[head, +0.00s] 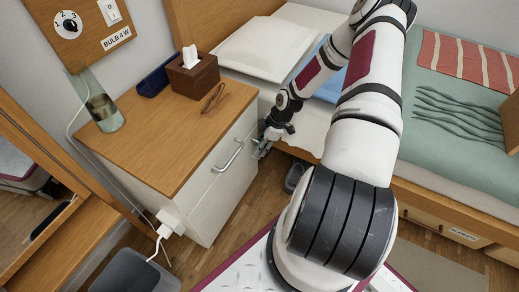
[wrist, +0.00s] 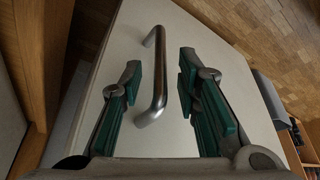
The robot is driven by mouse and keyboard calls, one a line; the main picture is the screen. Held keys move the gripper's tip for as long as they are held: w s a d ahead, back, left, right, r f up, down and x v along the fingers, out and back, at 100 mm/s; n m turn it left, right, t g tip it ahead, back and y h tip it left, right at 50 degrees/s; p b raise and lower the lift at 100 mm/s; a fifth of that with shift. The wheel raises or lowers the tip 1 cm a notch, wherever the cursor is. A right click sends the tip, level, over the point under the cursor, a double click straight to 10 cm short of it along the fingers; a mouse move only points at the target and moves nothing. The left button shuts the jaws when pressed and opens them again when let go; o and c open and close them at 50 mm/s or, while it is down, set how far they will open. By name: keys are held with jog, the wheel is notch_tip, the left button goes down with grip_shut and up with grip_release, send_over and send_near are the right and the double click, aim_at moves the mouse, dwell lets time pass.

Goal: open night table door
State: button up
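The night table (head: 170,145) has a wooden top and a pale front with a metal bar handle (head: 228,157). The front looks closed. My gripper (head: 262,148) is just right of the handle in the head view, near the front's right side. In the wrist view, the handle (wrist: 155,75) runs between the two green-padded fingers of my gripper (wrist: 160,75). The fingers are open, with a gap on both sides of the bar. I see no contact, and how deep the bar sits between them is hard to tell.
A bed (head: 440,160) is at right. A plug (head: 170,222) and a grey bin (head: 130,272) are at lower left. Some floor before the front is clear.

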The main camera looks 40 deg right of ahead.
jog(key=shift+w+a+f, duration=0.1)
jog(key=shift+f, duration=0.25)
grip_shut()
